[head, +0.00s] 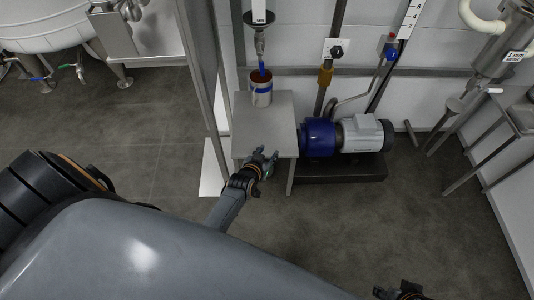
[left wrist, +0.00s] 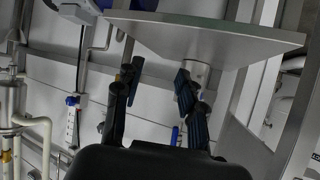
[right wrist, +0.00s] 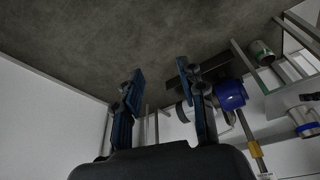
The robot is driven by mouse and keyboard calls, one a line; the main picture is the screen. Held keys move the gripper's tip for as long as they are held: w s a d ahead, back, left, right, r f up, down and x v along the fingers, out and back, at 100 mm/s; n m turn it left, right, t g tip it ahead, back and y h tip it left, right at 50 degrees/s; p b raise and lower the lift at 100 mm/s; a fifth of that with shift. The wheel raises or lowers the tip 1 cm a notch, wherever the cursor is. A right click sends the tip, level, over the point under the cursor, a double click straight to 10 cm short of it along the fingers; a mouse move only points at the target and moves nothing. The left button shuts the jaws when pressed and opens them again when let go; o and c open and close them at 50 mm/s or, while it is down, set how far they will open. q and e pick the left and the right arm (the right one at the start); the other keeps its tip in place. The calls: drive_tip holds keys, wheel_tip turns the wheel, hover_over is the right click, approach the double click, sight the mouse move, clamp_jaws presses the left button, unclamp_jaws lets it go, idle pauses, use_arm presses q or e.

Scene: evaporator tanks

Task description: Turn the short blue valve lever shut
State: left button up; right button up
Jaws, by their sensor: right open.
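A short blue lever (head: 262,67) hangs under a valve and funnel (head: 259,38) on the wall, just above a white can with a blue band (head: 261,92). A blue piece, probably this lever, shows in the left wrist view (left wrist: 175,135). My left gripper (head: 268,160) is open and empty at the front edge of the steel stand (head: 262,115), well in front of the lever and apart from it. Its spread fingers show in the left wrist view (left wrist: 155,90). My right gripper (head: 400,291) is at the bottom edge, open and empty in the right wrist view (right wrist: 160,90).
A blue and grey pump motor (head: 340,135) sits right of the stand. A blue and red fitting (head: 390,48) is on the wall pipes. A frame post (head: 205,90) stands left of the stand. A steel table (head: 522,115) is at far right. Floor in front is clear.

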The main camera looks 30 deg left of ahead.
sight(261, 63)
use_arm(q)
drive_tip(key=shift+s+d+f, duration=0.2)
drive_tip(key=shift+s+f, duration=0.15)
use_arm(e)
drive_tip(key=shift+r, duration=0.15)
